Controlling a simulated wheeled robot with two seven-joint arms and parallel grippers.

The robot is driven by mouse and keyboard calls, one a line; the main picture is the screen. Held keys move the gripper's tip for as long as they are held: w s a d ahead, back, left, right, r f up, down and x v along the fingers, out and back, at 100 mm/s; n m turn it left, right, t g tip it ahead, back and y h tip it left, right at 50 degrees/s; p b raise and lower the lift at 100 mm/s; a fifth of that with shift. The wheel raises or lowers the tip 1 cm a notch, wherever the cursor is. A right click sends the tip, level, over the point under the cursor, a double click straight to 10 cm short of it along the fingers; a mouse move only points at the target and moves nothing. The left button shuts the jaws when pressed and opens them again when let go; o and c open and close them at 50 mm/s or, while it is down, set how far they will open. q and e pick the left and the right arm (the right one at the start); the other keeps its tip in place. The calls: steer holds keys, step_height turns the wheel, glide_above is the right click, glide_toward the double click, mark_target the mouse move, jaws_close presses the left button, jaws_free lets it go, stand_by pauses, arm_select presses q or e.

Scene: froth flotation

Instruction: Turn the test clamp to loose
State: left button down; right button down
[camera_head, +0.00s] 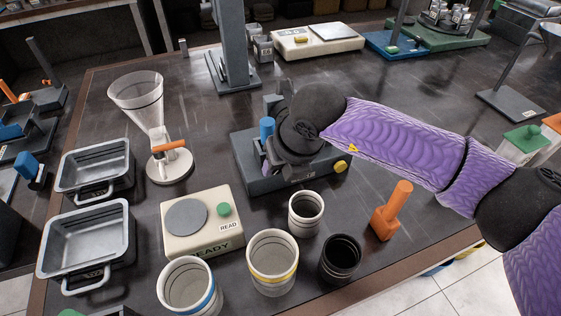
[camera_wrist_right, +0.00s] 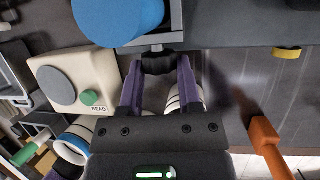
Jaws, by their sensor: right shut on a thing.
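The test clamp appears to be part of the grey machine (camera_head: 250,180) in the middle of the table, which has a blue cylinder (camera_head: 267,128) standing on it. The cylinder looms large in the right wrist view (camera_wrist_right: 115,18). My right gripper (camera_wrist_right: 158,75) has its purple fingers on either side of a black knob (camera_wrist_right: 158,62) at the front of this machine and is shut on it. In the head view my wrist hides most of the knob and the clamp. The clamp's setting cannot be read. My left gripper is not in view.
A yellow knob (camera_head: 340,167) sits at the machine's right end. An orange-handled tool (camera_head: 393,212) stands to the right. A cream scale (camera_head: 200,249), several cups and a black cup (camera_head: 340,258) stand in front. A funnel stand (camera_head: 168,170) and metal trays (camera_head: 90,238) are left.

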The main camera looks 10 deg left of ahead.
steer(key=shift+s+a+t+h, duration=0.1)
steer(key=shift+t+h, duration=0.4)
steer(key=shift+f+n+t+h+b, duration=0.1)
steer(key=shift+n+t+h+b, duration=0.3)
steer(key=shift+h, duration=0.3)
steer(key=shift+a+t+h+b, duration=0.15)
steer(key=shift+t+h+b, duration=0.25)
steer(key=shift+h+b, duration=0.2)
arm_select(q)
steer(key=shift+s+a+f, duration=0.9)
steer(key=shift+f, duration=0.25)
arm_select(e)
steer(key=shift+s+t+h, duration=0.1)
steer(key=shift+t+h, duration=0.2)
steer(key=shift+h, duration=0.1)
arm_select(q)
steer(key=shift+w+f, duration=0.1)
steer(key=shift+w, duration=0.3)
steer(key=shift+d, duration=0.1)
arm_select(e)
steer(key=shift+c, duration=1.4)
jaws_free()
